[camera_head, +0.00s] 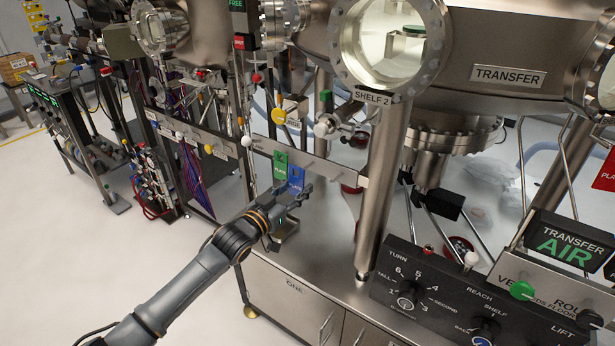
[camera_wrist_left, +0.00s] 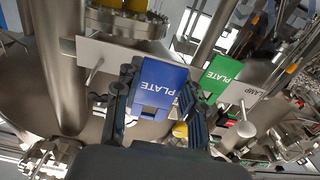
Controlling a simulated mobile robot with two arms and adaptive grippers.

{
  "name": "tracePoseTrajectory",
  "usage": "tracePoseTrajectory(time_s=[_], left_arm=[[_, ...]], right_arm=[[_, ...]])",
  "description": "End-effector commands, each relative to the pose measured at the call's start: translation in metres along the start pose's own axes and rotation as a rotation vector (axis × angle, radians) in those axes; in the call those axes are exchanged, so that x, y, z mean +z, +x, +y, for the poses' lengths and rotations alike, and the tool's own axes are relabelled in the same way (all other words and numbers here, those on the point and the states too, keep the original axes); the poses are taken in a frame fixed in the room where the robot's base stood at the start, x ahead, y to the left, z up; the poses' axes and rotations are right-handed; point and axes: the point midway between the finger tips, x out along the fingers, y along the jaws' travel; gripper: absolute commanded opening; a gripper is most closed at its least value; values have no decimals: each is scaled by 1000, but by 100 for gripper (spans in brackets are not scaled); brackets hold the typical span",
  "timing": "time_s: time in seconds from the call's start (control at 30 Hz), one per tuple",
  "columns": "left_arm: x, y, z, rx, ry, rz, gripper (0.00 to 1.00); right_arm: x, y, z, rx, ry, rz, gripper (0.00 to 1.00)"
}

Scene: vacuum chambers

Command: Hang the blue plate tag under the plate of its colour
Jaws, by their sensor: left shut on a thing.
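The blue plate tag (camera_head: 296,177), marked PLATE, is held at the metal rail (camera_head: 325,168) below the chamber. My left gripper (camera_head: 293,194) is shut on it, and in the left wrist view the blue tag (camera_wrist_left: 161,84) sits between the two fingers (camera_wrist_left: 155,100). I cannot tell whether the tag still touches the rail. A green plate tag (camera_head: 280,163) hangs just left of it; it shows at right in the wrist view (camera_wrist_left: 220,74). A green-topped plate (camera_head: 413,30) shows inside the window marked SHELF 2. My right gripper is not in view.
A thick steel leg (camera_head: 385,190) stands right of the rail. A black panel with knobs (camera_head: 430,295) is at front right. A red tag (camera_head: 606,172) shows at the right edge. Open floor lies at left.

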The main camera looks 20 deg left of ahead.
Motion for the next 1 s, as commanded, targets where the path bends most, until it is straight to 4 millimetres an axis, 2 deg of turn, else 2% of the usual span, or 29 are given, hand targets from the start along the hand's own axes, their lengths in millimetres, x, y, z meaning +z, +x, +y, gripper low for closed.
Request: tracePoseTrajectory(time_s=[0.1, 0.7, 1.0], left_arm=[[-3, -11, 0, 0, 0, -1, 17], [-2, -58, 0, -1, 0, -2, 17], [0, -65, 0, 0, 1, 0, 17]], right_arm=[[-1, -10, 0, 0, 0, 0, 28], [-3, -39, 1, 1, 0, 0, 28], [-3, -40, 1, 1, 0, 0, 28]])
